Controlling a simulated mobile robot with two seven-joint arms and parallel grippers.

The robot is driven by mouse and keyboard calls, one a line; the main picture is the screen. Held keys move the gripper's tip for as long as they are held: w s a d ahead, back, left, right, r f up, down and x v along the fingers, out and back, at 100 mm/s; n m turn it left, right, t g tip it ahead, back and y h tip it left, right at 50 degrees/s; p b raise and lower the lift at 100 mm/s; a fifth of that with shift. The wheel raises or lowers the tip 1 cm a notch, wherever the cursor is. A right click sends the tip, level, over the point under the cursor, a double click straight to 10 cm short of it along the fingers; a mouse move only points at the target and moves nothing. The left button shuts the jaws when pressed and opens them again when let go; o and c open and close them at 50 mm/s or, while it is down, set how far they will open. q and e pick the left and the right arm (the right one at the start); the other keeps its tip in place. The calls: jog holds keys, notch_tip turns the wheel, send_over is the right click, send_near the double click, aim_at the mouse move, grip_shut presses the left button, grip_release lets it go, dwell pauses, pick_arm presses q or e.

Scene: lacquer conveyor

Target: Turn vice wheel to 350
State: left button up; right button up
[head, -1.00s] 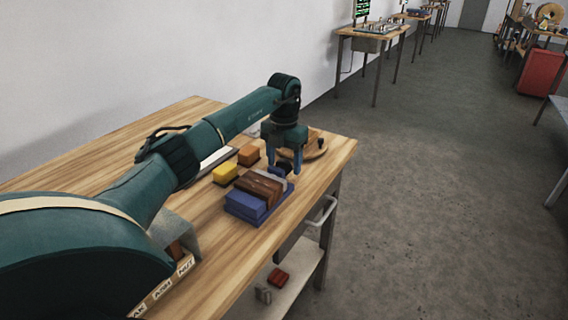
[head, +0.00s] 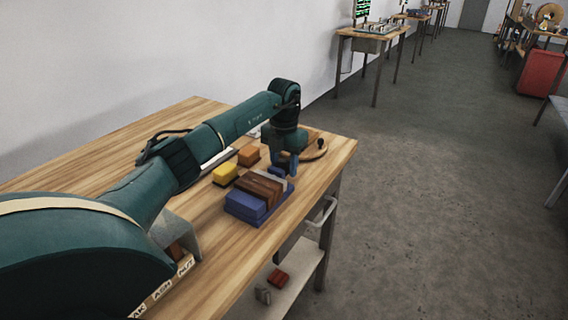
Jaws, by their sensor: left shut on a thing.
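The blue vice (head: 243,208) lies near the table's right edge, with a dark brown wooden block (head: 260,187) between its jaws. A round tan wheel (head: 316,154) with a dark knob shows at its far end, partly hidden behind my left gripper. My left gripper (head: 284,171) points down at the far end of the vice, beside the visible wheel rim. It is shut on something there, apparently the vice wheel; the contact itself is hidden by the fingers. My right gripper is not in view.
A yellow block (head: 226,173) and an orange block (head: 249,155) sit left of the vice on the wooden table (head: 205,240). A grey stand with lettered labels (head: 167,284) is at the near left. A lower shelf (head: 290,285) holds a red block.

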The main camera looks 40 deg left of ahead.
pick_arm(q)
jog(key=shift+a+r+h+p, duration=0.1)
jog(key=shift+h+p, duration=0.2)
jog(key=shift+h, duration=0.1)
jog(key=shift+a+h, duration=0.1)
jog(key=shift+h, duration=0.5)
jog(key=shift+a+f+h, duration=0.1)
jog(key=shift+f+h, duration=0.1)
jog(key=shift+h, duration=0.9)
jog(key=shift+t+h+b, duration=0.3)
jog(key=shift+h+b, duration=0.05)
jog(key=shift+h, duration=0.35)
jog(key=shift+r, duration=0.1)
jog(key=o, duration=1)
jog(key=shift+c, duration=0.2)
